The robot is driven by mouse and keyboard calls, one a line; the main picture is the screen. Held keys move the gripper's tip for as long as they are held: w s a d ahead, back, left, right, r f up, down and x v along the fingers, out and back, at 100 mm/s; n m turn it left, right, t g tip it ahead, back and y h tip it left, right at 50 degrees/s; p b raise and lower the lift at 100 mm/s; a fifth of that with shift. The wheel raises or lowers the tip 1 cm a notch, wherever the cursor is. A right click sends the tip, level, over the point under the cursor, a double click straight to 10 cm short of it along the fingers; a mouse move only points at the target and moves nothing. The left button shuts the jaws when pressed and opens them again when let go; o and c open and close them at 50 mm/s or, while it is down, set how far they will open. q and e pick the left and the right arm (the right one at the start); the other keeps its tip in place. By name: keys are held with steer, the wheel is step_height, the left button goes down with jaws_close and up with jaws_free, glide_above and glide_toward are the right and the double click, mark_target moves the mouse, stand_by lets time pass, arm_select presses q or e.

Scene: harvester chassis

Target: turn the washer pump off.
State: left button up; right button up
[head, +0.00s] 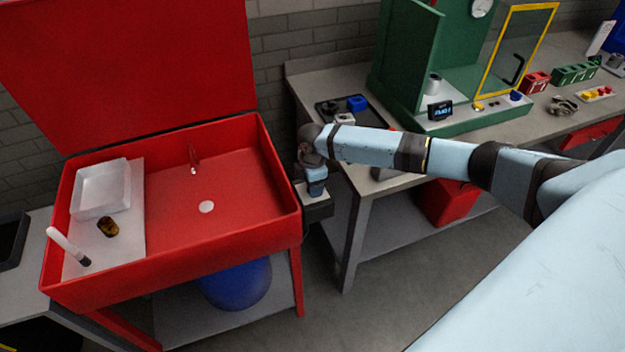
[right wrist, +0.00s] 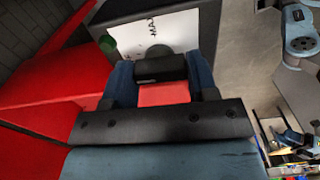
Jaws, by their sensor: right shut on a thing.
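The red parts washer (head: 230,190) stands at the left of the head view with its lid up. A small grey control box (head: 316,210) with a pale top sits at its right side. My right gripper (head: 316,188) points down at this box. In the right wrist view, the right gripper's blue fingers (right wrist: 161,78) stand either side of a dark control piece (right wrist: 160,67), shut on it. A red patch shows just below that piece. A white panel (right wrist: 170,32) with dark lettering and a green round part (right wrist: 107,45) lies beyond. The fingers hide the control's setting. My left gripper is not in view.
The washer basin holds a white tray (head: 101,190), a brown piece (head: 108,227) and a brush (head: 68,246). A grey workbench (head: 300,83) with a green cabinet (head: 405,50) stands at right, under my right arm. A blue drum (head: 236,285) is below the washer.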

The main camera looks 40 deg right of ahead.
steer(key=shift+n, duration=0.3)
steer(key=o, duration=0.9)
steer(key=shift+o, duration=0.2)
step_height(320, 180, up, 14)
steer(key=b, duration=0.1)
stand_by(0.3)
